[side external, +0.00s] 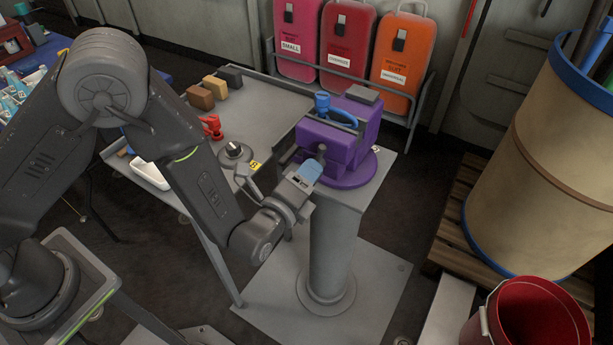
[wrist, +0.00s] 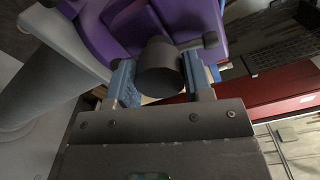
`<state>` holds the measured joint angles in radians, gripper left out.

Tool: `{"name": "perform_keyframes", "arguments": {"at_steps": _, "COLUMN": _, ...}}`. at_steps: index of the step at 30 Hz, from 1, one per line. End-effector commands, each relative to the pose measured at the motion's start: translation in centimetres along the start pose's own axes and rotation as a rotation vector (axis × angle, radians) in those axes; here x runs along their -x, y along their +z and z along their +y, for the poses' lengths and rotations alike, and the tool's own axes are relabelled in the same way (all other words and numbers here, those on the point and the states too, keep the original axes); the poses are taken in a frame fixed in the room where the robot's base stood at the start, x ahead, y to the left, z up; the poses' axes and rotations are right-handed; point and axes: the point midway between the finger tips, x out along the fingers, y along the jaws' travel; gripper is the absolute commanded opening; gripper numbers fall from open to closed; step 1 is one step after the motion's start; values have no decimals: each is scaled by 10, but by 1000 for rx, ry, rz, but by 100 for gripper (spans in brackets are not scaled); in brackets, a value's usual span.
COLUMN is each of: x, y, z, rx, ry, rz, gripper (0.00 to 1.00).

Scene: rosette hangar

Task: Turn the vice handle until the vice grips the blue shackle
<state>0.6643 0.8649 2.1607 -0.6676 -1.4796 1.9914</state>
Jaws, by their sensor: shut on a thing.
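The purple vice (side external: 345,148) stands on a grey pedestal, and its purple body also fills the top of the wrist view (wrist: 200,15). The blue shackle (side external: 337,112) sits at the top of the vice, by the jaws. The side view does not clearly show whether both jaws touch it. My gripper (side external: 311,170) is at the near side of the vice. In the wrist view, its blue fingers (wrist: 160,75) are shut on the dark vice handle (wrist: 158,58), around its thick round part. A bar with a dark knob (wrist: 210,40) reaches out to the right.
A grey workbench (side external: 262,105) left of the vice holds several blocks (side external: 213,87), a red clamp-like object (side external: 212,127) and a white tray (side external: 150,172). Colored cases (side external: 347,45) stand behind. A large barrel (side external: 540,165) and red bucket (side external: 530,318) are at right.

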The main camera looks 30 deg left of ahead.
Motion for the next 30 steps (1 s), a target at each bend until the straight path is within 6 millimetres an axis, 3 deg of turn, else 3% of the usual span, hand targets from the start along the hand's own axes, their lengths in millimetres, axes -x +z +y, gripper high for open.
{"name": "perform_keyframes", "arguments": {"at_steps": 6, "x": -1, "y": 0, "z": 0, "rx": -243, "ry": -1, "rz": 0, "gripper": 11}}
{"name": "perform_keyframes", "arguments": {"at_steps": 19, "x": -1, "y": 0, "z": 0, "rx": -328, "ry": -1, "rz": 0, "gripper": 11}}
{"name": "perform_keyframes", "arguments": {"at_steps": 30, "x": -2, "y": 0, "z": 0, "rx": -799, "ry": 0, "rz": -1, "gripper": 11}}
